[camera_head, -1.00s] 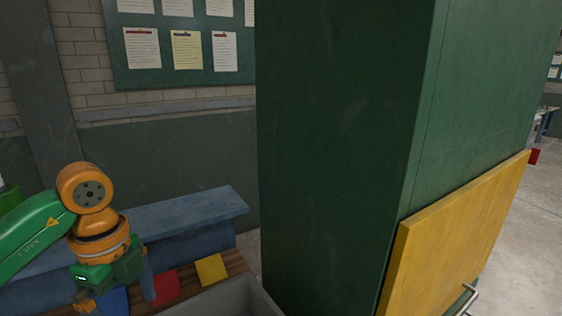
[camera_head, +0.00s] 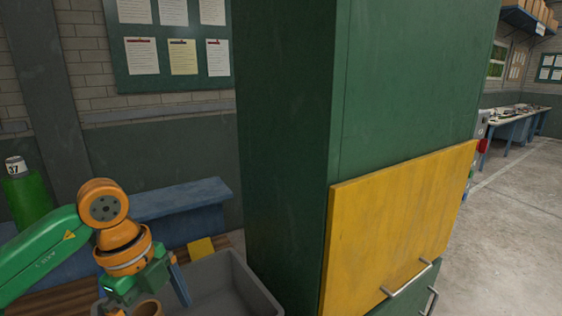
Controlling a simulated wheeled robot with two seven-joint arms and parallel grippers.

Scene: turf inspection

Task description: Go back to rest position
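My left arm comes in from the left, green with orange joints. A round tan thing (camera_head: 147,308) shows below the gripper at the bottom edge, partly cut off. I cannot tell whether the gripper holds it. My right gripper is not in view.
A tall green cabinet (camera_head: 285,130) with a yellow panel (camera_head: 385,235) and metal handles stands close ahead. A blue bench (camera_head: 180,200), yellow tile (camera_head: 201,247) and green cylinder (camera_head: 28,192) are at left. Open floor (camera_head: 510,230) lies at right, before a workbench (camera_head: 520,112).

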